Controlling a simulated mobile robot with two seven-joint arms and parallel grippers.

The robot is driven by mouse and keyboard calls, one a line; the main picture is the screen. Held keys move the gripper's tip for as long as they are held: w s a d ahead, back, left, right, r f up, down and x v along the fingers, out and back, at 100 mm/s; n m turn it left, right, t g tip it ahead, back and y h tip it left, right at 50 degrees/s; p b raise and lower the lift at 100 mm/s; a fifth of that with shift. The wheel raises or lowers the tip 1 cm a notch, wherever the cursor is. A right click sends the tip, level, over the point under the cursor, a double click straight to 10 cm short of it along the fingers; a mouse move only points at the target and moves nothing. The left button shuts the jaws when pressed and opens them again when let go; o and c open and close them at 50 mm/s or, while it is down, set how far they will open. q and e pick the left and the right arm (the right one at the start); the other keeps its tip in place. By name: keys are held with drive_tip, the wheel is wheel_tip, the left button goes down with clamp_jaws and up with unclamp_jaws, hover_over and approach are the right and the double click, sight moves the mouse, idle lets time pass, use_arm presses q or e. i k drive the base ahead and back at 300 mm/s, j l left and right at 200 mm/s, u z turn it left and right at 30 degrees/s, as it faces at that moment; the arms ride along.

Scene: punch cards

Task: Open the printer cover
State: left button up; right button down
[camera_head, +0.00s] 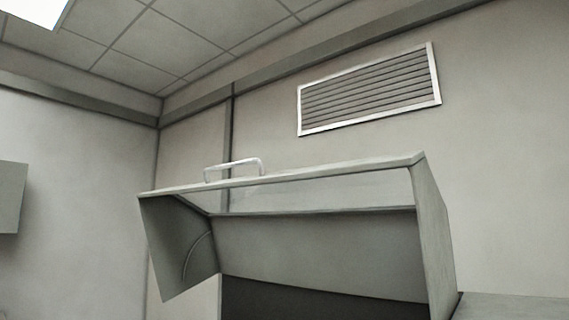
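The grey printer cover (436,235) fills the lower middle of the head view. It looks raised and tilted up, with its underside and inner sides showing. A clear panel (320,194) lies below its top edge, and the wall shows through part of it. A pale bar handle (233,165) stands on the cover's upper edge, left of the middle. Below the cover is a dark area, and the lower part of the printer is cut off by the frame. Neither of my grippers is in view, and nothing is seen touching the cover or its handle.
A slatted wall vent (370,89) is on the wall above the cover. A grey box-like thing (10,197) shows at the left edge. A flat grey surface (515,307) lies at the bottom right. The space left of the cover looks clear.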

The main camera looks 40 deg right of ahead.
sight(403, 254)
drive_tip(key=i+z, duration=0.1)
drive_tip(key=z, duration=0.35)
drive_tip(key=j+z, duration=0.1)
drive_tip(key=z, duration=0.35)
drive_tip(key=i+j+z, duration=0.1)
drive_tip(key=z, duration=0.35)
drive_tip(key=i+j+z, duration=0.1)
drive_tip(key=j+z, duration=1.05)
drive_tip(key=j, duration=0.65)
drive_tip(key=k+j+z, duration=0.1)
drive_tip(key=j, duration=0.85)
